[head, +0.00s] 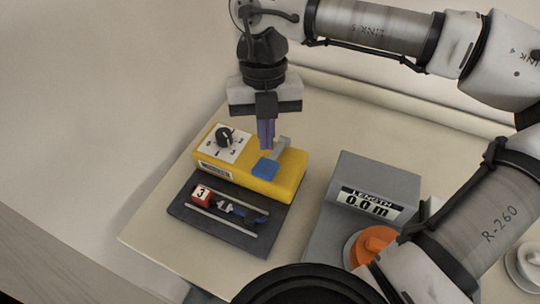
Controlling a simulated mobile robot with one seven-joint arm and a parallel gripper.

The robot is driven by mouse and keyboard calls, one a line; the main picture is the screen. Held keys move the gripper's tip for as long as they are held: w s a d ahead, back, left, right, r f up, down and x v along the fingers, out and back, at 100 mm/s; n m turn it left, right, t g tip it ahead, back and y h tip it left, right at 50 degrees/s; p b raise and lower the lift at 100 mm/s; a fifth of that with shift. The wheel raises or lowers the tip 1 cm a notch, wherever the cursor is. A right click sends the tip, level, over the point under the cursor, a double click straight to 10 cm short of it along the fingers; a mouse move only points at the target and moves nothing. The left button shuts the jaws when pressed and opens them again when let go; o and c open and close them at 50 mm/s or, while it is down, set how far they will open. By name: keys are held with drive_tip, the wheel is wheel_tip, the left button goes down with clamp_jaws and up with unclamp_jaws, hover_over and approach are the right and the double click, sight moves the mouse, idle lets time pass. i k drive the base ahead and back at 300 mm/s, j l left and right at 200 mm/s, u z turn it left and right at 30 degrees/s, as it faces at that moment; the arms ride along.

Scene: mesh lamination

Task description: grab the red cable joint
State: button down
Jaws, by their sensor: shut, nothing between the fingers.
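A red block (201,195) with a white label reading 3 lies at the left of a dark grey tray (251,244). Small light and blue cable-like pieces (240,211) lie beside it on the tray. I cannot tell which of these parts is the red cable joint; the red block is the only clearly red thing. My gripper (266,147) points down with its purple fingers shut and empty. In the picture it is above and right of the red block, over or just behind the yellow box, next to the grey lever.
The yellow box (291,164) with a black knob (224,136) and a blue-ended lever (266,168) stands just behind the tray. A grey length meter (376,178) reading 0.0 m and an orange disc (372,245) stand right. The tabletop (325,120) behind is clear.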

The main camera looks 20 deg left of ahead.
sight(201, 196)
drive_tip(key=k, duration=1)
